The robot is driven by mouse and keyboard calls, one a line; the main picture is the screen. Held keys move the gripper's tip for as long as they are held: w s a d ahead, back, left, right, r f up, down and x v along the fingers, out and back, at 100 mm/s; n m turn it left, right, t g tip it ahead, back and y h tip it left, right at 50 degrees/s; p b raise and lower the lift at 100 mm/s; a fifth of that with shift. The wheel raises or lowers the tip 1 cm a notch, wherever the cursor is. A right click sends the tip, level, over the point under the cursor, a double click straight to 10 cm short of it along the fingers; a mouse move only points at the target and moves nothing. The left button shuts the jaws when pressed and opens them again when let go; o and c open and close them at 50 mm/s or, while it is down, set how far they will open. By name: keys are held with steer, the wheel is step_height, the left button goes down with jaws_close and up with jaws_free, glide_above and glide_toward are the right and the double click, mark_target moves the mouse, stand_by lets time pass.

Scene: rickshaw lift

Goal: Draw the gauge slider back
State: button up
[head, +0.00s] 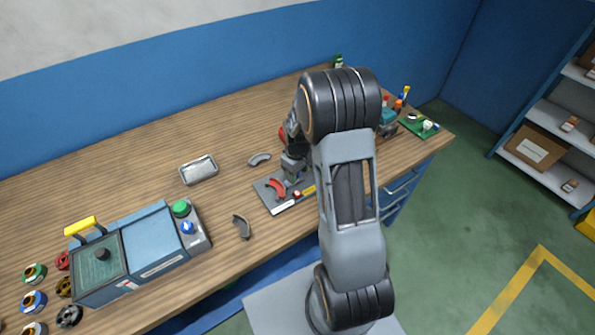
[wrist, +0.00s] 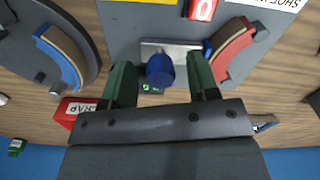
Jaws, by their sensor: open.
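The gauge is a grey plate (head: 287,206) on the workbench, with a red curved shoe (head: 277,187) on it. In the wrist view the red shoe (wrist: 234,48) lies to the right, beside a small metal block (wrist: 152,45). A blue round knob (wrist: 160,70), which looks like the slider's handle, stands in front of this block. My gripper (wrist: 161,62) is open, with its green fingers on either side of the knob and a gap on each side. In the head view my gripper (head: 293,163) is over the plate's far edge, and my arm hides part of the plate.
A dark disc (wrist: 25,60) with a blue shoe (wrist: 58,55) and a red scrap box (wrist: 75,110) are close by on the left in the wrist view.

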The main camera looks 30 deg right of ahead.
steer(key=shift+c, duration=0.2)
jaws_close()
